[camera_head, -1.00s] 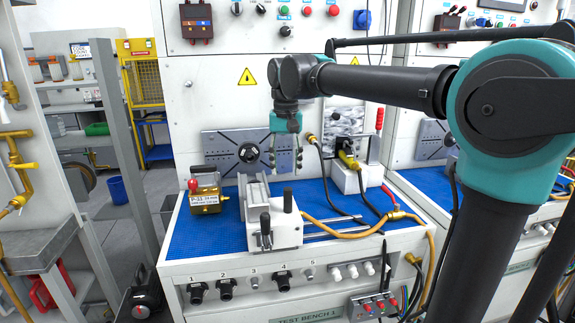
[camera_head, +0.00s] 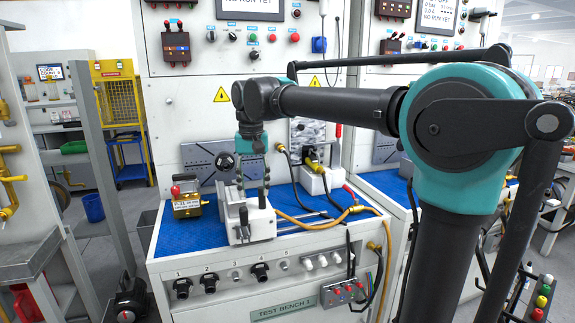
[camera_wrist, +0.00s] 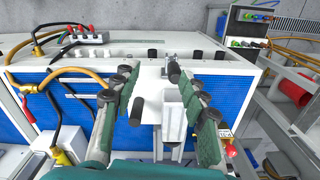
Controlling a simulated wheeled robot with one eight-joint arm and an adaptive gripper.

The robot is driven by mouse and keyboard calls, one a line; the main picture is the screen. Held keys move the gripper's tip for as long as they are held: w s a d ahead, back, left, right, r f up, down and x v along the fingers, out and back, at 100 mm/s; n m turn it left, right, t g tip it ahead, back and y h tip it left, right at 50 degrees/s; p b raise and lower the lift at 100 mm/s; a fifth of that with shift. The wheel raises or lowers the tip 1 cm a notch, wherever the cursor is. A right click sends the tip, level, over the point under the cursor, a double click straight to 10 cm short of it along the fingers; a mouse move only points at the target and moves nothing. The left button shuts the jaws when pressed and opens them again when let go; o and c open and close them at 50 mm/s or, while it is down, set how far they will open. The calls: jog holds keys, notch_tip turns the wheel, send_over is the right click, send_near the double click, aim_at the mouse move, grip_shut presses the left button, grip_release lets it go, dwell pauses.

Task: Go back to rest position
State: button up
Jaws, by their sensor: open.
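My gripper (camera_head: 253,188) points down over the test bench's blue top (camera_head: 185,236) in the head view. In the wrist view my gripper (camera_wrist: 152,110) shows its two green fingers spread apart with nothing held between them. Below and between them is the white clamp fixture (camera_head: 258,222) with dark handles; it also shows in the wrist view (camera_wrist: 152,86). The fixture partly overlaps with the fingers in the head view, so the exact height gap cannot be told.
A brass block with a red knob (camera_head: 187,203) stands left of the fixture. A yellow hose (camera_head: 310,224) and black cables run along the right side. The upright back panel (camera_head: 190,110) stands close behind my arm. A second bench (camera_head: 385,185) is at the right.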

jog(key=s+d+f+t, duration=0.1)
jog(key=s+d+f, duration=0.3)
jog(key=d+f, duration=0.5)
jog(key=s+d+f+m+t, duration=0.1)
jog(key=s+d+f, duration=0.4)
jog(key=d+f, duration=0.4)
jog(key=s+d+f+t, duration=0.2)
jog(key=s+d+f, duration=0.2)
jog(key=d+f, duration=0.5)
jog(key=shift+s+d+f, duration=0.3)
jog(key=shift+d+f, duration=0.1)
jog(key=shift+f, duration=0.25)
